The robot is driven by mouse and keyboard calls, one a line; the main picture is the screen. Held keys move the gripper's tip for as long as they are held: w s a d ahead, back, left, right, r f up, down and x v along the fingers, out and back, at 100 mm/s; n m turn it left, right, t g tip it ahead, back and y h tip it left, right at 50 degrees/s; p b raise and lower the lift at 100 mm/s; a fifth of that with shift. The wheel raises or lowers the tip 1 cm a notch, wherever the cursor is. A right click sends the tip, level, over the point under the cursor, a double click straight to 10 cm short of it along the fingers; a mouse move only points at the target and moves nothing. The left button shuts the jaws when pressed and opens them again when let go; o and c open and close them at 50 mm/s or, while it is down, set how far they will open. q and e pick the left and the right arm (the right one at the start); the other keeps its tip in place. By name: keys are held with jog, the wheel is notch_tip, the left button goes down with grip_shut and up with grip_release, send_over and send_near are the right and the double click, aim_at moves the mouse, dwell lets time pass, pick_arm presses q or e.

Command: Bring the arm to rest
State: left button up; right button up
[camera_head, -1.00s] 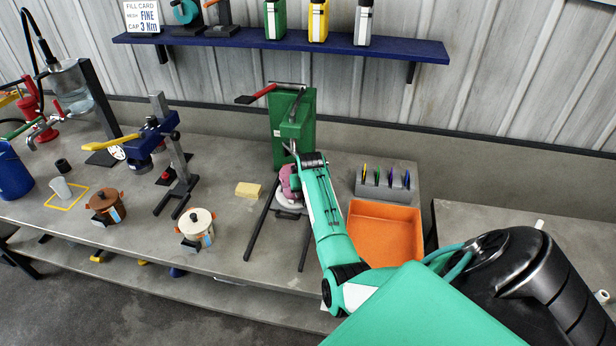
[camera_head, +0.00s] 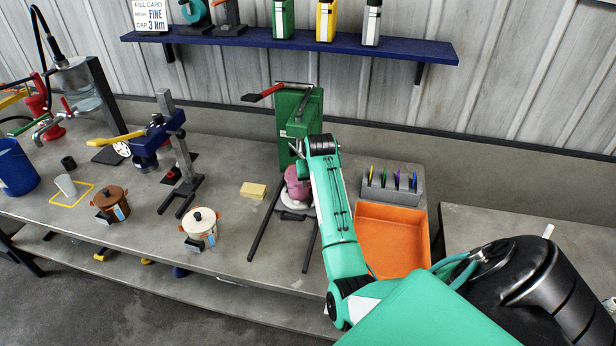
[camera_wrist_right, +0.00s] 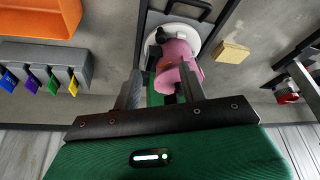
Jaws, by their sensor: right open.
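My right arm reaches over the bench from the lower right in the head view, with its wrist end in front of the green column stand (camera_head: 300,115). A pink vessel (camera_head: 297,184) stands on a white round plate at the foot of that stand. In the right wrist view, my right gripper (camera_wrist_right: 160,78) has its two fingers apart, pointing towards the pink vessel (camera_wrist_right: 178,62). Whether the fingers touch the vessel cannot be told. My left gripper is not in view.
An orange tray (camera_head: 391,240) and a grey rack with coloured pieces (camera_head: 392,188) stand just right of my arm. A yellow block (camera_head: 253,190), a white-lidded pot (camera_head: 201,229) and a brown-lidded pot (camera_head: 110,204) are to the left. A blue shelf (camera_head: 290,46) runs above.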

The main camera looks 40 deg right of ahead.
jog(key=s+a+f+n, duration=0.3)
jog(key=s+a, duration=0.5)
jog(key=s, duration=0.2)
jog(key=s+a+f+n, duration=0.2)
jog(key=s+a+f, duration=0.2)
jog(key=s+a, duration=0.4)
jog(key=s+a+r+n+y, duration=0.1)
jog(key=s+a+r+n, duration=0.1)
jog(key=s+a, duration=0.55)
jog(key=s+a+r+n+y, duration=0.1)
jog(key=s+a, duration=0.4)
jog(key=s, duration=0.5)
notch_tip(320, 180, down, 32)
jog(key=g+b, duration=0.1)
jog(key=g, duration=0.1)
jog(key=s+d+f+g, duration=0.1)
jog(key=s+d+f, duration=0.2)
jog(key=s+f, duration=1.6)
jog(key=shift+s+d+f+b, duration=0.2)
jog(key=shift+s+f+b, duration=0.2)
jog(key=shift+f, duration=0.25)
